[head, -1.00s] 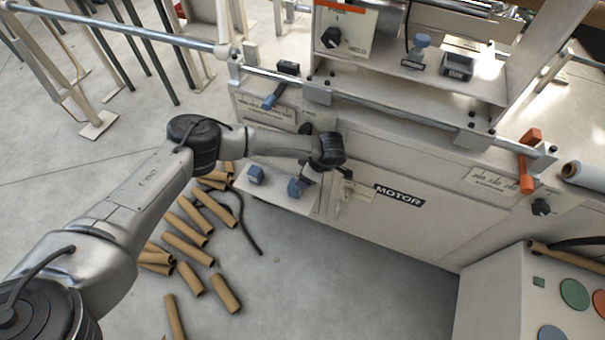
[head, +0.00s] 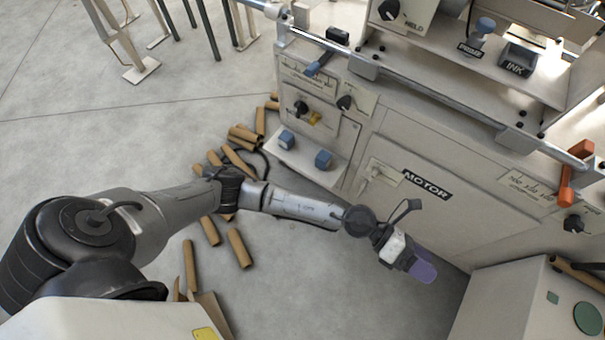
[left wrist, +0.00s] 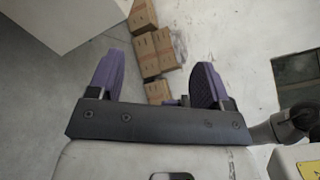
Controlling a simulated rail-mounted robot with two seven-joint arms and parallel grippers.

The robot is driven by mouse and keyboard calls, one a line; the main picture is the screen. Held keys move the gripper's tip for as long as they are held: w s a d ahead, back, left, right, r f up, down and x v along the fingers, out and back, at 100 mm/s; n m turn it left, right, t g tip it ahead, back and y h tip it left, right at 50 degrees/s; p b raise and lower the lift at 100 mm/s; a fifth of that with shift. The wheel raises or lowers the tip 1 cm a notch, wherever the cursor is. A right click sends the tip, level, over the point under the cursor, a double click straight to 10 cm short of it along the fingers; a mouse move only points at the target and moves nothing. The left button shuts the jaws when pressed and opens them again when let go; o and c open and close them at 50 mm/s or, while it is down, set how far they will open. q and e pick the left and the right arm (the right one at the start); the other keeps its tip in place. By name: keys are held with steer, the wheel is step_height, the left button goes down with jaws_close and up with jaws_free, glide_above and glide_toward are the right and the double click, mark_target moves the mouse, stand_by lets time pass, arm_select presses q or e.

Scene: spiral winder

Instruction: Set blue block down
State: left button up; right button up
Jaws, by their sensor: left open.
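Two blue blocks sit apart on the small white shelf (head: 307,163) low on the machine's front: the left block (head: 286,139) and the right block (head: 323,159). My left gripper (head: 425,266), with purple fingers, is well to the right of the shelf and clear of both blocks, in front of the panel below the MOTOR label. In the left wrist view its two fingers (left wrist: 156,82) stand wide apart with nothing held between them. My right gripper is in neither view.
Cardboard tubes (head: 238,248) lie scattered on the floor below the shelf. A control box (head: 520,300) with a green button stands at lower right. An orange lever (head: 577,172) sticks out at the right. The floor between the tubes and control box is clear.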

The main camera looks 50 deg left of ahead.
arm_select(q)
steer(key=w+a+r+n+t+y, duration=0.1)
steer(key=a+r+n+t+y, duration=0.1)
steer(key=a+n+t+y, duration=0.45)
steer(key=w+a+r+n+t+y, duration=0.1)
steer(key=w+a+r+n+t, duration=0.15)
steer(key=n+t, duration=0.8)
steer(key=s+a+f+n+g+y, duration=0.2)
steer(key=a+n+g+y, duration=0.15)
steer(key=n, duration=0.25)
steer(key=s+a+f+n+g+y, duration=0.2)
steer(key=a+f+n+y, duration=0.15)
steer(key=a+n, duration=0.2)
steer(key=s+a+f+n+g, duration=0.2)
steer(key=s+a+n+g, duration=0.1)
steer(key=s, duration=0.4)
steer(key=s+a+f+n+g+y, duration=0.1)
steer(key=s+a+f+n+g, duration=0.2)
steer(key=s, duration=0.4)
steer(key=s+a+f+n+g+y, duration=0.1)
steer(key=s+a+f+n+g, duration=0.2)
steer(key=s+g, duration=0.3)
steer(key=shift+s+a+f+n, duration=0.2)
steer(key=shift+s+a+n, duration=0.4)
steer(key=shift+a, duration=0.3)
